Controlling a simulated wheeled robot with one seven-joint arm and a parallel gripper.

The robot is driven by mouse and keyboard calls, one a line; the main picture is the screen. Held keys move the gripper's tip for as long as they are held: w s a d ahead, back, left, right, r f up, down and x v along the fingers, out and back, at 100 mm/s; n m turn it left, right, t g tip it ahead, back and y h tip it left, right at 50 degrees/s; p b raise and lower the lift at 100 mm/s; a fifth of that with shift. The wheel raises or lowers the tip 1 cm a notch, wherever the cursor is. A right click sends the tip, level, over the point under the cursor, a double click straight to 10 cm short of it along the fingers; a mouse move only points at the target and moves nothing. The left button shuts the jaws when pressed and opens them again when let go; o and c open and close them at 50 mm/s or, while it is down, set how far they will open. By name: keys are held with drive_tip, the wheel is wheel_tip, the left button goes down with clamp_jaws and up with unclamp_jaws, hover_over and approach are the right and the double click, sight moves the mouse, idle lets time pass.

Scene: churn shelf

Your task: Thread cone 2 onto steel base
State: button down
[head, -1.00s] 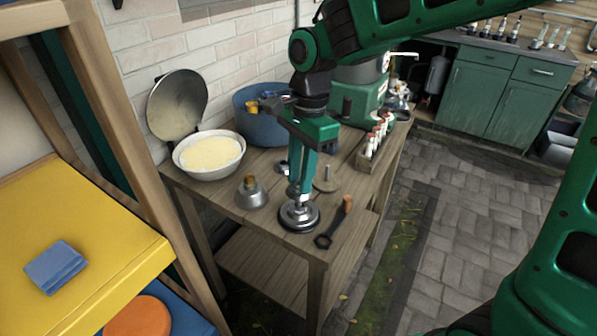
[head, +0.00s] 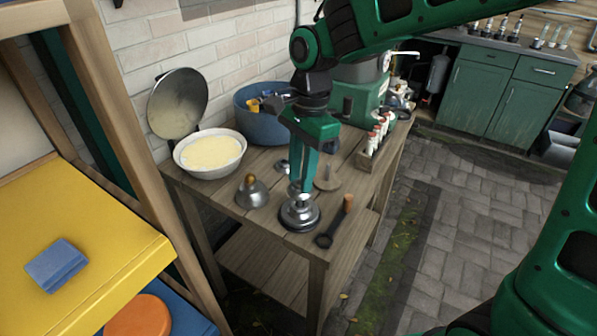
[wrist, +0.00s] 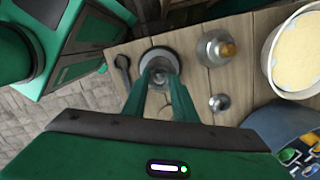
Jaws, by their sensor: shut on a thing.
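The steel base (head: 300,216) is a round metal piece with a dark lower rim near the front corner of the wooden table. My gripper (head: 299,188) points down right above it, with its fingers shut on a small shiny metal piece, seemingly cone 2 (head: 300,199). In the wrist view the fingers (wrist: 158,78) close over the round base (wrist: 171,53). The held piece overlaps the base, and I cannot tell whether it sits around the base's centre or just above it. The fingers hide part of it.
A silver cone with a brass knob (head: 252,193) stands to the left. A cream-filled bowl (head: 209,153), a blue tub (head: 262,118) and a bottle rack (head: 375,145) stand farther back.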

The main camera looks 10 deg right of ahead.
drive_tip(key=shift+f, duration=2.4)
idle(1.6)
drive_tip(key=c, duration=1.4)
unclamp_jaws()
drive_tip(key=shift+o, duration=0.9)
drive_tip(key=shift+o, duration=1)
drive_tip(key=shift+r, duration=3.5)
